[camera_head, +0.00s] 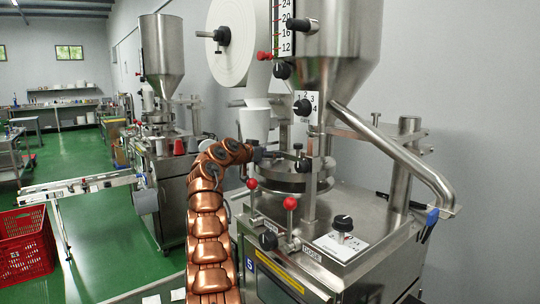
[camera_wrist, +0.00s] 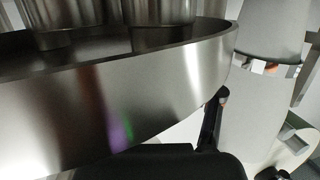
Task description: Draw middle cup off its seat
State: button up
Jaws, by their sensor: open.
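A round metal tray (camera_head: 290,184) sits under the hopper of the near packing machine. In the wrist view its curved rim (camera_wrist: 110,105) fills the left and middle. Shiny metal cylinders, apparently the cups, stand inside it at the top edge: one at left (camera_wrist: 65,12) and one nearer the centre (camera_wrist: 160,10). Their tops are cut off, and I cannot tell which is the middle cup. My gripper (camera_head: 268,154) is at the tray's left side in the head view. One dark finger shows in the wrist view, outside the rim. The gripper is open, with nothing seen in it.
The steel hopper (camera_head: 335,55) and a slanted tube (camera_head: 395,155) hang over the machine. Red-knobbed levers (camera_head: 290,203) stand in front of the tray. A white paper roll (camera_head: 232,40) is above my arm. A red crate (camera_head: 25,245) stands on the green floor at left.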

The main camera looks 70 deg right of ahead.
jog(key=shift+d, duration=0.1)
jog(key=shift+c, duration=0.3)
grip_shut()
dwell(0.4)
notch_tip(320, 180, up, 10)
jog(key=p, duration=1)
